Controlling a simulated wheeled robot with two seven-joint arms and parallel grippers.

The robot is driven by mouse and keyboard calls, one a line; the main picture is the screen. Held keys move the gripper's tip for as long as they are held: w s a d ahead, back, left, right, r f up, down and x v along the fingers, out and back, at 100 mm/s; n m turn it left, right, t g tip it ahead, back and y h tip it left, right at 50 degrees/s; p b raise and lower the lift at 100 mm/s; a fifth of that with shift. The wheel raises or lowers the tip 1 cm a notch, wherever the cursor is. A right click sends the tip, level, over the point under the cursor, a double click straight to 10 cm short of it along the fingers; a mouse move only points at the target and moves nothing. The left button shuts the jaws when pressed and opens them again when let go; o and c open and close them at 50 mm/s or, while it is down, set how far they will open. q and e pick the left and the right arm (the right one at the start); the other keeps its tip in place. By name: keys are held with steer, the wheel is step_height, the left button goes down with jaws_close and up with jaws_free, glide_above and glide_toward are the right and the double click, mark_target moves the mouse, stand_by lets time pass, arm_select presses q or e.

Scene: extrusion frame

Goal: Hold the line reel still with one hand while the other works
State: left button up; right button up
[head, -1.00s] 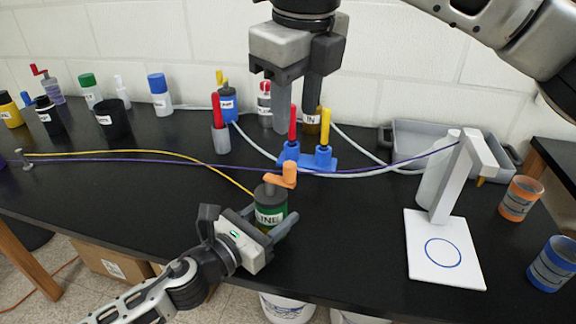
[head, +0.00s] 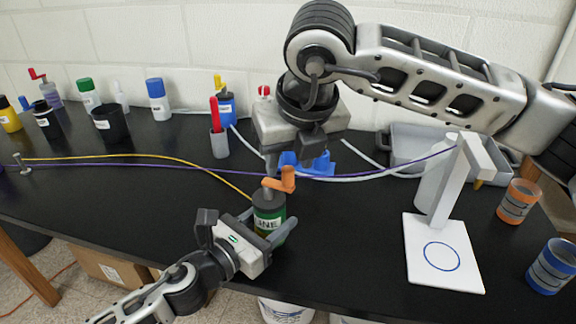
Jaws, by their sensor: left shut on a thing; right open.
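The line reel (head: 267,205) is a dark green cylinder with a label and an orange crank (head: 281,181) on top. It stands upright near the front edge of the table. My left gripper (head: 264,230) is shut on the reel's lower part from the front left. My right gripper (head: 290,160) is open, pointing down just behind and above the crank. Its fingers partly hide the blue holder (head: 318,166) behind it, and I cannot see whether they touch anything. A yellow line (head: 160,155) runs from the reel to a post (head: 22,165) at the left.
A purple line (head: 400,165) crosses the table to a white stand (head: 450,185) with a blue-ringed base. A grey tray (head: 405,140) sits behind it. Orange (head: 519,202) and blue (head: 553,266) jars stand at the right. Several bottles line the back left.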

mark_target(278, 183)
steer(key=shift+x, duration=1.3)
jaws_close()
steer(key=shift+w+n, duration=0.1)
steer(key=shift+n, duration=0.2)
steer(key=shift+w+d+n+g+y, duration=0.1)
steer(key=shift+w+n+g+y, duration=0.25)
steer(key=shift+n, duration=0.85)
steer(key=shift+w+n+g+y, duration=0.2)
steer(key=shift+w+n+y, duration=0.25)
steer(key=shift+n, duration=0.75)
steer(key=shift+w+d+n+g+y, duration=0.1)
steer(key=shift+w+n+g+y, duration=0.3)
steer(key=shift+n, duration=0.8)
steer(key=shift+s, duration=0.1)
